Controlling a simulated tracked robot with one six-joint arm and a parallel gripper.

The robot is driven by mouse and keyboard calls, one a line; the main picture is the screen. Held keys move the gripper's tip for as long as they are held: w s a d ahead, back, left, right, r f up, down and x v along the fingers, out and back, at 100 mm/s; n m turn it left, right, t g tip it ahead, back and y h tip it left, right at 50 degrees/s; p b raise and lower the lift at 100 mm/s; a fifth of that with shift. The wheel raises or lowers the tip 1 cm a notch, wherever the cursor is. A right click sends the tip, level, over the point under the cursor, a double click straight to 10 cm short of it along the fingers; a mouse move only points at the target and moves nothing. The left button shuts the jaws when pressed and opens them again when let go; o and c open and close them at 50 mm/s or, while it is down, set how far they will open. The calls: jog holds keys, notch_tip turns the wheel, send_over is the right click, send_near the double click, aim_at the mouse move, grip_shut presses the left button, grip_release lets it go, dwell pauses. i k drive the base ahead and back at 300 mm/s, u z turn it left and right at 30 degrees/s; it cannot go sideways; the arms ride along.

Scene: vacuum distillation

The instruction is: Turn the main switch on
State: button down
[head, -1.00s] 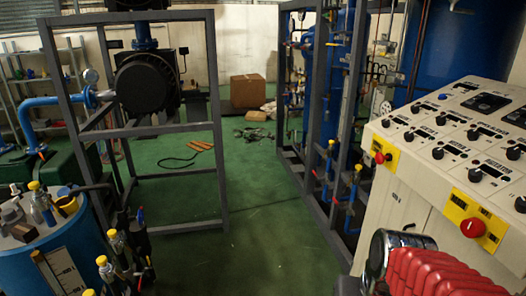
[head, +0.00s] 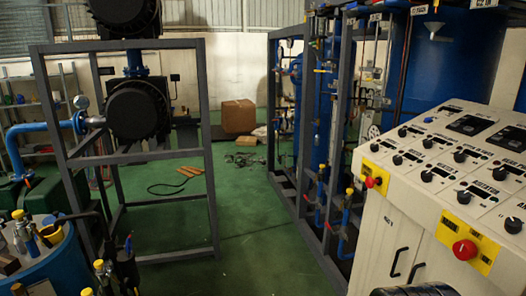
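A cream control panel (head: 405,211) with a sloped top stands at the right in the head view. A large red knob (head: 464,249) on a yellow plate is on its front edge, nearest me. A smaller-looking red knob (head: 371,181) on a yellow plate is at the panel's far left end. Rows of black rotary knobs (head: 464,197) cover the sloped top. I cannot tell which of these is the main switch, since the labels are too small to read. My gripper is not in view; only a dark, shiny piece of my arm shows at the bottom edge.
A grey frame (head: 208,150) holding a black motor (head: 139,110) stands at left. A blue drum (head: 60,270) with bottles is at lower left. A piping frame (head: 335,235) stands beside the panel. Green floor (head: 240,240) between them is clear; a cardboard box (head: 238,116) lies farther back.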

aim_at(465, 250)
jog(key=k, duration=0.5)
jog(key=z, duration=0.8)
jog(key=i, duration=0.5)
jog(key=z, duration=0.3)
